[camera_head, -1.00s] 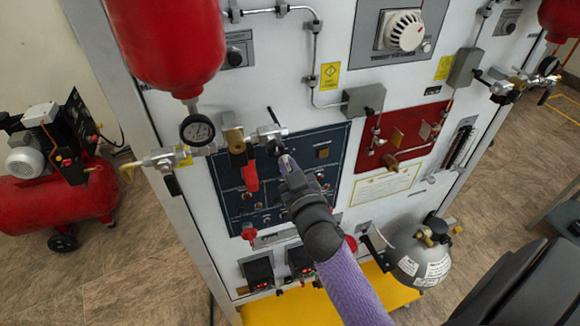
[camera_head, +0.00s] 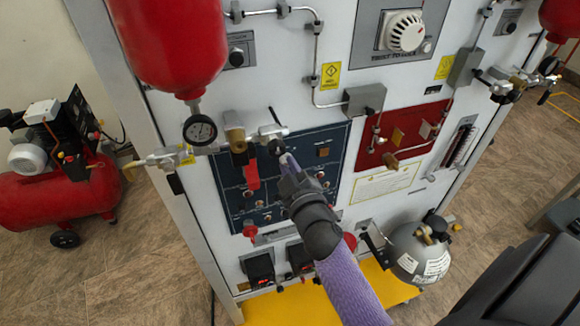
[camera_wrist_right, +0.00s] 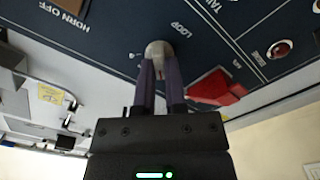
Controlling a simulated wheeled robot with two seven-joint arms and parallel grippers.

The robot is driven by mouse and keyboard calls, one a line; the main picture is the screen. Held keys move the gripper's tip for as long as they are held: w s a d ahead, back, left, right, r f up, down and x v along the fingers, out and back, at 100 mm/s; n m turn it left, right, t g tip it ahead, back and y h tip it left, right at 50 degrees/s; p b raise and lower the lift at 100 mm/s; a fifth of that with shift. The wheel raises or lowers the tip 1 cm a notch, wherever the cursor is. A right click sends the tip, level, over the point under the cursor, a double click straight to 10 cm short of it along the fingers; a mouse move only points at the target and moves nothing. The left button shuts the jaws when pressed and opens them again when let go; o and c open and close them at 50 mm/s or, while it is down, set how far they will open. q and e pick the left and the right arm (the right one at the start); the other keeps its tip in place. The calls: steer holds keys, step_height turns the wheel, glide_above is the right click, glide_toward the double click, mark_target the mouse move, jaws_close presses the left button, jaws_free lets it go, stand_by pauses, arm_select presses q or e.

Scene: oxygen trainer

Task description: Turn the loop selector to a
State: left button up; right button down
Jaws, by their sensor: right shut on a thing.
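The loop selector (camera_wrist_right: 159,52) is a round metal knob on the dark blue panel, beside the printed word LOOP in the right wrist view. My right gripper (camera_wrist_right: 160,75) is shut on this knob, one finger on each side of it. In the head view my right gripper (camera_head: 284,160) reaches the blue panel (camera_head: 335,145) from below, and its hand hides much of the panel and the knob's pointer. The letters around the knob are too small to read surely. My left gripper is not in view.
A red handle (camera_head: 252,178) hangs just left of my right gripper; it also shows in the right wrist view (camera_wrist_right: 216,87). A pressure gauge (camera_head: 199,130) and brass valve (camera_head: 236,138) sit to the upper left. A red panel (camera_head: 405,135) lies to the right.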

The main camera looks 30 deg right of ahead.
stand_by(0.4)
steer(key=c, duration=0.7)
jaws_free()
steer(key=shift+s, duration=0.1)
steer(key=v, duration=0.9)
steer(key=shift+s+b, duration=0.3)
steer(key=shift+s, duration=0.1)
